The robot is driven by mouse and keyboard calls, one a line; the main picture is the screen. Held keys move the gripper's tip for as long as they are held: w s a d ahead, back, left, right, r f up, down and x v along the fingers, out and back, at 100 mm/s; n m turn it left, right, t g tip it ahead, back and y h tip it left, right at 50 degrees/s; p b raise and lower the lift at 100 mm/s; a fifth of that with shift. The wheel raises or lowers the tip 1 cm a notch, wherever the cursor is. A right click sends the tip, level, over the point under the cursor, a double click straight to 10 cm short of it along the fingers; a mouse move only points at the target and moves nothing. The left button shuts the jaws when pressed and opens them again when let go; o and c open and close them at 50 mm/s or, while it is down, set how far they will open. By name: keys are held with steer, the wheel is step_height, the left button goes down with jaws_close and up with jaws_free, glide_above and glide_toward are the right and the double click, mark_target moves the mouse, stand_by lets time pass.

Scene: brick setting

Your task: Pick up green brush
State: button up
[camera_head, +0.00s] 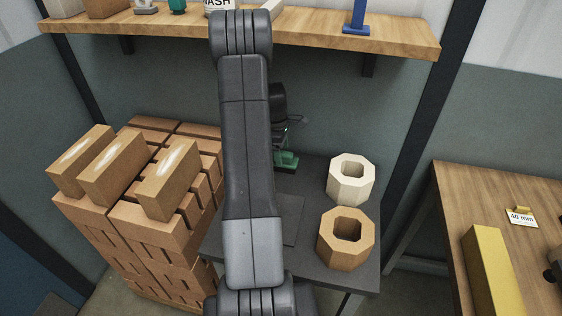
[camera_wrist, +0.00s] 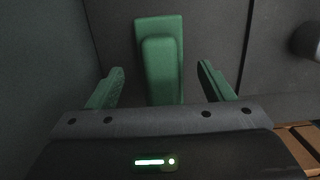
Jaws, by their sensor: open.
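The green brush (camera_wrist: 160,50) shows in the wrist view as a broad green block with a narrower raised part, ahead of my gripper (camera_wrist: 159,70). The two green fingers are apart, one on each side of the brush, and do not appear to touch it. In the head view the green brush (camera_head: 286,162) sits at the back of the dark grey table (camera_head: 309,187). My gripper is just above it there, partly hidden behind my arm. The gripper is open and empty.
A cream octagonal block (camera_head: 351,180) and a tan one (camera_head: 345,238) stand on the table's right side. Stacked bricks (camera_head: 140,190) stand to the left. A wooden shelf (camera_head: 300,29) hangs above. A wooden bench (camera_head: 480,195) with a yellow bar (camera_head: 488,270) is at right.

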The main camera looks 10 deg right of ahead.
mark_target(282, 153)
step_height(282, 153, down, 5)
steer(key=shift+s+r+p, duration=0.1)
steer(key=shift+r+p, duration=0.1)
steer(key=shift+p, duration=0.1)
steer(key=c, duration=1.2)
steer(key=shift+o, duration=0.2)
steer(key=shift+r, duration=0.1)
step_height(282, 153, up, 10)
steer(key=shift+f+b, duration=0.1)
steer(key=shift+b, duration=0.3)
